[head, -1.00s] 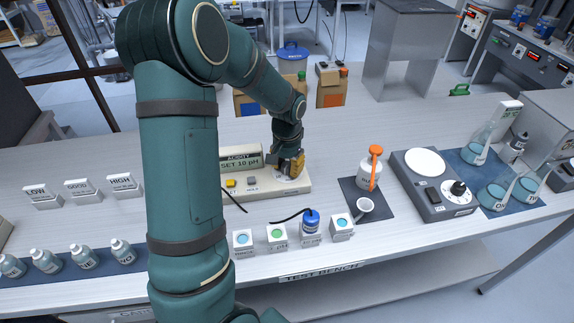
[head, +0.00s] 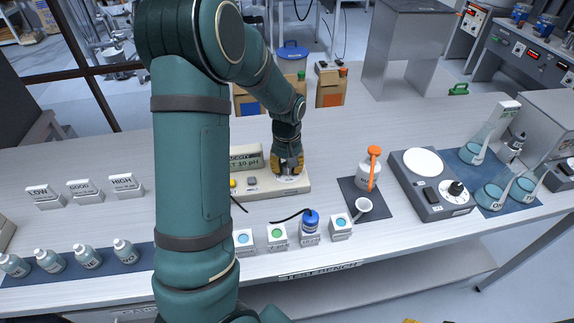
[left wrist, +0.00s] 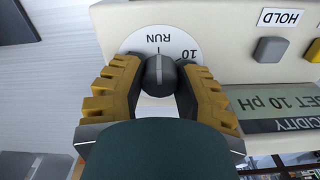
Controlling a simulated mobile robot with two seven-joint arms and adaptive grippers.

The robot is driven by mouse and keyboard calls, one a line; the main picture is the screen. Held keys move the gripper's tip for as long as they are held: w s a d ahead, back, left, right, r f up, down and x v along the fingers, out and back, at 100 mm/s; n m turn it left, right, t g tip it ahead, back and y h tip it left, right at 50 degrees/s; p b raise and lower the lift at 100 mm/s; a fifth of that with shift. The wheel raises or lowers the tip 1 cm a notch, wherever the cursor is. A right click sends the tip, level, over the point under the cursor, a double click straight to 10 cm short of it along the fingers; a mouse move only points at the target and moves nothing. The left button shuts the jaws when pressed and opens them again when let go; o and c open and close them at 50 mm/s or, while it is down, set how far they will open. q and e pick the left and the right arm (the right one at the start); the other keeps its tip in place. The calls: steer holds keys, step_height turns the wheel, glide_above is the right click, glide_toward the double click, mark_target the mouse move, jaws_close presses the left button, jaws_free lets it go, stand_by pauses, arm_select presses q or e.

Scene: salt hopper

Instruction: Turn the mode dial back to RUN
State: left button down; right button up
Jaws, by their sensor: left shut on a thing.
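The acidity meter (head: 262,188) is a cream box on the bench with a display (head: 246,162) showing 10 pH. My left gripper (head: 287,163) points down at its right end. In the left wrist view, its yellow fingers stand on both sides of the dark round mode dial (left wrist: 159,76) and are shut on it. The white line on the dial points roughly at the RUN mark (left wrist: 158,38). Small yellow parts, likely my right gripper (head: 412,321), show at the bottom edge of the head view.
A grey button (left wrist: 270,49) under a HOLD label sits beside the dial. A white bottle with an orange top (head: 369,173) and a stirrer plate (head: 432,190) stand to the right. Several small sample boxes (head: 277,238) line the front.

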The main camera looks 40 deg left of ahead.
arm_select(q)
steer(key=shift+s+f, duration=0.1)
steer(key=c, duration=0.6)
jaws_free()
steer(key=shift+r, duration=0.2)
steer(key=shift+r, duration=0.3)
step_height(320, 180, up, 11)
